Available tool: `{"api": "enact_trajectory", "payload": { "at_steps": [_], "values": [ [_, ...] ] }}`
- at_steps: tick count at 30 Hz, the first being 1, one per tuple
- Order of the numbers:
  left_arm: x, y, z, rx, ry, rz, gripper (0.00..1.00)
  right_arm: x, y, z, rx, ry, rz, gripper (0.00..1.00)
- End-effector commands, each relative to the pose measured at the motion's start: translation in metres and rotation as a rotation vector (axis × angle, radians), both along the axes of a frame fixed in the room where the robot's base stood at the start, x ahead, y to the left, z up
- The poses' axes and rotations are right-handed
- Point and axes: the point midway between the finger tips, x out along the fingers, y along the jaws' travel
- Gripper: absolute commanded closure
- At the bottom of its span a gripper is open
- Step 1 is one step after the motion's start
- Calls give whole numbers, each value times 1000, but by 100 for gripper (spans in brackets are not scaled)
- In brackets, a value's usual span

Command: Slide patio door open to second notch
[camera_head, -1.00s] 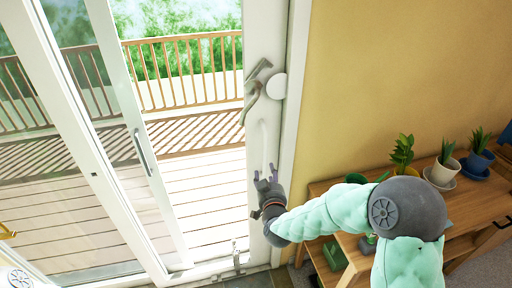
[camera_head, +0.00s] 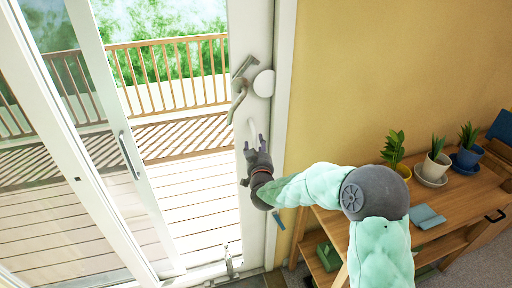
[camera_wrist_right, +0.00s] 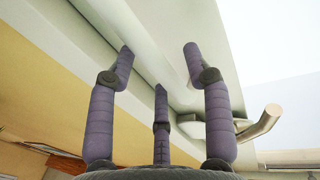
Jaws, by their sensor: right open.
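The patio door's glass panel (camera_head: 105,130) has a white frame and a long grey handle (camera_head: 130,155). It stands to the left of a gap that opens onto the deck. My left gripper is out of view.
A small metal fitting (camera_head: 229,262) stands by the floor track. A wooden bench (camera_head: 455,215) with potted plants (camera_head: 433,165) and a blue-green book (camera_head: 426,216) stands at right, close to my right arm. The yellow wall (camera_head: 370,70) is bare.

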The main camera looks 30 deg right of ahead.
Motion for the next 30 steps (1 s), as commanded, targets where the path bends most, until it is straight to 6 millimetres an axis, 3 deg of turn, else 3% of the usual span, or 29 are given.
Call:
{"api": "enact_trajectory", "payload": {
  "at_steps": [12, 18, 25, 30],
  "values": [
    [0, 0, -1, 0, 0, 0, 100, 7, -3, 0, 0, 0, 0, 49],
    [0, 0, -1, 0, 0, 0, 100, 7, -3, 0, 0, 0, 0, 100],
    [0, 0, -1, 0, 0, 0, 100, 9, 2, 0, 1, 0, 3, 100],
    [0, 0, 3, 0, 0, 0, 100, 17, 34, 1, 1, 0, 13, 100]
  ]
}}
